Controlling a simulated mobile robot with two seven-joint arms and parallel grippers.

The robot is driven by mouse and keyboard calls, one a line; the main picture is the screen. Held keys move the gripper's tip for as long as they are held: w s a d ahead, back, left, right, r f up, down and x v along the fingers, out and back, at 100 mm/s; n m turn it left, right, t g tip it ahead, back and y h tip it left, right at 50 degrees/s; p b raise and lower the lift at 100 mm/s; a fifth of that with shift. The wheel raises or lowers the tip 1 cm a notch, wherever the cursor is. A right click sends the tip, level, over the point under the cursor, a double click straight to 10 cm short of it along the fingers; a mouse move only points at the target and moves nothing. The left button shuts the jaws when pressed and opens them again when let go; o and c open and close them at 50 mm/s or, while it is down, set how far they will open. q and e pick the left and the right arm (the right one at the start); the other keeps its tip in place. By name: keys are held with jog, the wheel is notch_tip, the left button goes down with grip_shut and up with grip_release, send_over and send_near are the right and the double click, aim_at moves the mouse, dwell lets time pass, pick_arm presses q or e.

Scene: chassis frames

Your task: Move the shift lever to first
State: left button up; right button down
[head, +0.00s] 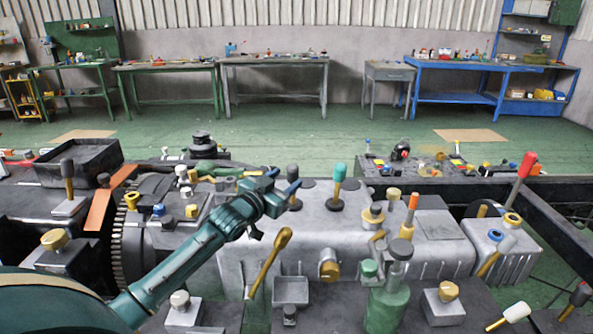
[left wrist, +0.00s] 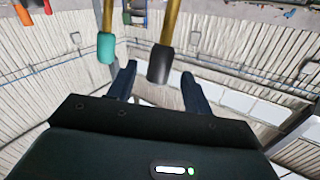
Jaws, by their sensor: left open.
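My left gripper (head: 285,183) reaches in from the lower left of the head view, over the grey gearbox housing (head: 415,256). In the left wrist view its two fingers (left wrist: 159,70) are apart. A lever with a black knob (left wrist: 160,64) on a gold stalk shows between the fingertips there; I cannot tell whether either finger touches it. My right gripper is not in view.
A bent gold lever (head: 270,262) stands in front of the gripper. A green bottle-like part (head: 389,303) and a red-topped lever (head: 521,178) stand to the right. Dark chassis rails surround the housing. Workbenches (head: 273,61) line the far wall beyond open green floor.

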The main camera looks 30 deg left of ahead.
aim_at(296, 171)
pick_arm(q)
jog(key=shift+w, duration=3)
jog(key=shift+c, duration=0.4)
grip_shut()
